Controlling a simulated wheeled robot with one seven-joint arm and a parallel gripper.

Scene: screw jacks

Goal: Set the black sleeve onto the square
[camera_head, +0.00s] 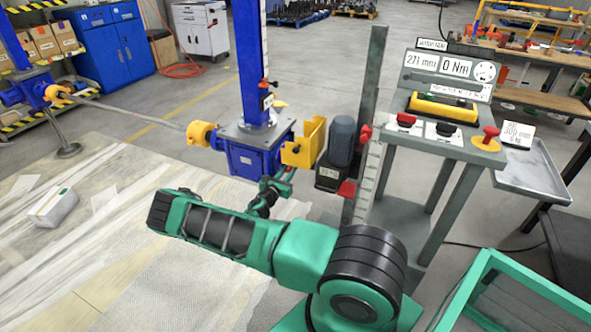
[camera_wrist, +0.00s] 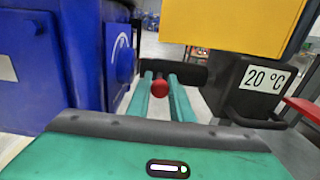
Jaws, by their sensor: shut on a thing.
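The black sleeve (camera_wrist: 157,67) lies crosswise at the tips of my gripper (camera_wrist: 160,79) in the wrist view. My gripper's green fingers are shut on it. A red round knob (camera_wrist: 160,87) shows between the fingers. I cannot make out the square. In the head view my gripper (camera_head: 284,179) is between the gearbox (camera_head: 257,160) and the motor (camera_head: 341,142).
A yellow guard (camera_head: 303,146) stands just above and beside my gripper; it fills the upper right of the wrist view. A shaft (camera_head: 130,111) with yellow couplings joins the gearbox to another jack at left. A grey control stand (camera_head: 440,150) is at right.

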